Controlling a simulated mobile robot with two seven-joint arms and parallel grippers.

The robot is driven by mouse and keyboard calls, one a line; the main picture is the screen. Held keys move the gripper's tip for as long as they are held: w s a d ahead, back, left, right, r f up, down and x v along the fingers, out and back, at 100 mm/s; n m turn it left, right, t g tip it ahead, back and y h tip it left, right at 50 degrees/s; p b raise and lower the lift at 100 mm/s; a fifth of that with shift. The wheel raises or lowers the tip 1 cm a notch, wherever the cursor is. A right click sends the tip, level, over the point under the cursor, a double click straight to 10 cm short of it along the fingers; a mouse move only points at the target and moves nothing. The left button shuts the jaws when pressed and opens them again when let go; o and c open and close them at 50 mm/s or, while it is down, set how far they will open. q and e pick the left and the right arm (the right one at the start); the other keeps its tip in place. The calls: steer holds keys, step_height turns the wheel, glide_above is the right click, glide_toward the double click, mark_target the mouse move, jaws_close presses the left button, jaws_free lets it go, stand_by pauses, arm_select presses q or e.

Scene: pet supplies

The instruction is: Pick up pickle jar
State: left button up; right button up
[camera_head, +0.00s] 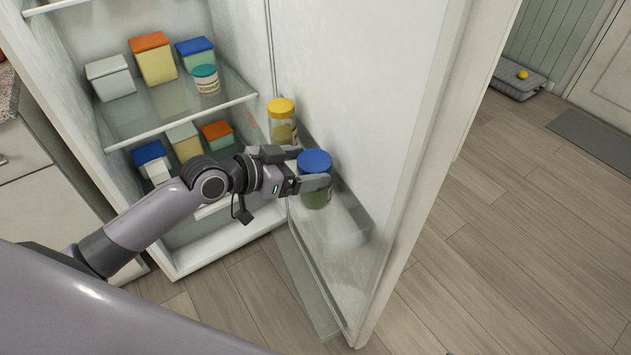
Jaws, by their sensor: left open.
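A jar with a blue lid and green contents, which looks like the pickle jar (316,197), stands in the door shelf of the open fridge. My left gripper (308,170) reaches in from the left at the jar's upper part. Its near finger passes in front of the jar just below the lid, and its other finger shows behind the lid's left side. The jaws are open around the jar; I cannot tell whether either finger touches it. My right gripper is not in view.
A yellow-lidded jar (281,125) stands close behind in the same door shelf (346,228). The fridge door (375,110) rises just right of the jar. Glass shelves (150,122) at left hold several lidded containers. The wooden floor (500,230) at right is clear.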

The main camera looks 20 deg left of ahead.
mark_target(322, 161)
arm_select(q)
steer(key=shift+x, duration=2.3)
steer(key=shift+w+r, duration=0.1)
steer(key=shift+r, duration=0.15)
steer(key=shift+c, duration=0.4)
steer(key=c, duration=1.5)
